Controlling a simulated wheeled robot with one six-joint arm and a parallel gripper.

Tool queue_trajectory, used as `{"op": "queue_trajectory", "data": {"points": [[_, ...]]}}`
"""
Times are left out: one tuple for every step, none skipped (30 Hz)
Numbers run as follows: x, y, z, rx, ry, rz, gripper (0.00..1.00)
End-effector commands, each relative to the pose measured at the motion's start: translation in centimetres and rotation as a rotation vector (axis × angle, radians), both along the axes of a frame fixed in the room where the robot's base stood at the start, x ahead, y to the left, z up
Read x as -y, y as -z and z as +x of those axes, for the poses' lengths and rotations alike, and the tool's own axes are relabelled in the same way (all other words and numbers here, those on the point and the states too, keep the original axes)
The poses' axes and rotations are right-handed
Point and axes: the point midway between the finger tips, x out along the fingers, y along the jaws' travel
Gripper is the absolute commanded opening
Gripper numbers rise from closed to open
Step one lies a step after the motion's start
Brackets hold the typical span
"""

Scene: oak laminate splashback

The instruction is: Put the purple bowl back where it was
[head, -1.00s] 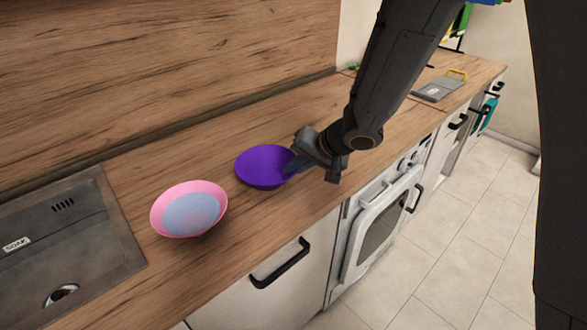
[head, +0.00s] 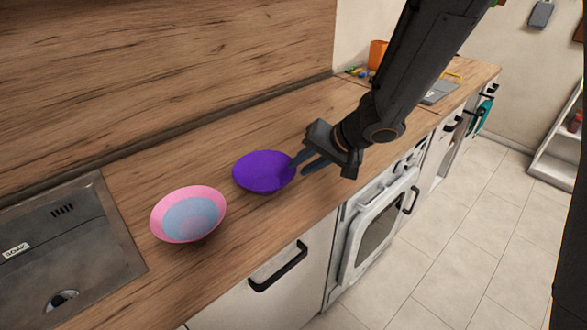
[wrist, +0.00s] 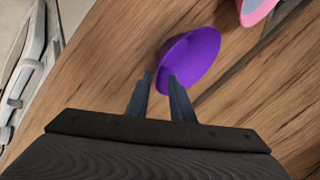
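The purple bowl (head: 262,172) sits upright on the wooden counter, to the right of a pink bowl. In the wrist view the purple bowl (wrist: 192,58) lies just beyond my fingertips. My gripper (head: 301,166) is at the bowl's right rim, with its two fingers spread apart. In the wrist view my gripper (wrist: 160,78) shows a gap between the fingers, and the near edge of the bowl shows at that gap. I cannot tell whether a finger still touches the rim.
The pink bowl (head: 164,222) with a pale blue inside stands on the counter near the sink (head: 70,262). The oak splashback (head: 170,70) rises behind. An orange container (head: 377,54) and a grey board (head: 440,94) are farther right.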

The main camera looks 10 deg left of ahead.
Motion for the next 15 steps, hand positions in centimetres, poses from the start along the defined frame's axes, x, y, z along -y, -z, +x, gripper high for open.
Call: {"op": "queue_trajectory", "data": {"points": [[0.7, -1.2, -0.4, 0.002, 0.002, 0.001, 0.21], [1.0, -1.6, -0.6, 0.002, 0.001, 0.0, 0.21], [1.4, -2.1, -0.8, 0.002, 0.002, 0.001, 0.21], [1.7, -2.5, -1.0, 0.003, 0.001, 0.001, 0.21], [2.0, -2.9, -1.2, 0.003, 0.001, 0.001, 0.21], [2.3, -3.3, -1.4, 0.001, 0.0, 0.001, 0.21], [2.5, -3.6, -1.5, 0.0, 0.001, 0.001, 0.21], [2.7, -3.8, -1.6, 0.001, 0.002, 0.001, 0.21], [2.9, -4.0, -1.8, 0.001, 0.001, 0.0, 0.21], [3.1, -4.2, -1.8, 0.0, 0.001, 0.0, 0.21], [3.2, -4.3, -1.9, -0.001, 0.001, 0.0, 0.21], [3.3, -4.4, -2.0, -0.001, 0.001, 0.0, 0.21], [3.3, -4.5, -2.0, -0.001, 0.001, 0.0, 0.21], [3.4, -4.6, -2.0, -0.001, 0.0, 0.0, 0.21], [3.4, -4.6, -2.1, -0.001, -0.001, 0.0, 0.21]]}}
